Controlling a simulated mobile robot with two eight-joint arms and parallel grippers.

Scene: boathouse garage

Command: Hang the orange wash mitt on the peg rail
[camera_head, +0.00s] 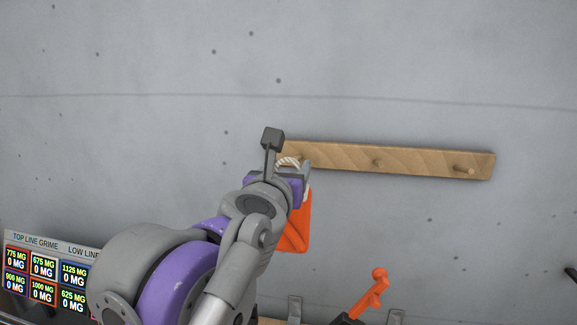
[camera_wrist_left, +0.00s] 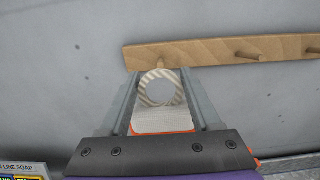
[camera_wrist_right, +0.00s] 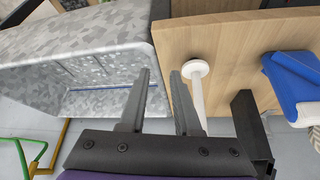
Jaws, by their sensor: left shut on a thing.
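The wooden peg rail (camera_head: 425,162) is fixed to the grey wall and carries three pegs in a row. It also shows in the left wrist view (camera_wrist_left: 205,52). My left gripper (camera_head: 296,172) is at the rail's left end, shut on the orange wash mitt (camera_head: 295,228), which hangs below it. The mitt's striped cord loop (camera_wrist_left: 143,90) stands up between the fingers, just below and in front of the leftmost peg (camera_wrist_left: 160,65). I cannot tell whether the loop is around that peg. My right gripper (camera_wrist_right: 161,85) is open and empty, away from the rail.
The middle peg (camera_head: 378,162) and right peg (camera_head: 464,170) are bare. An orange-handled thing (camera_head: 371,295) stands below. In the right wrist view are a speckled grey bin (camera_wrist_right: 75,55), a wooden board (camera_wrist_right: 235,40), a white disc-ended rod (camera_wrist_right: 196,70) and a blue cloth (camera_wrist_right: 294,85).

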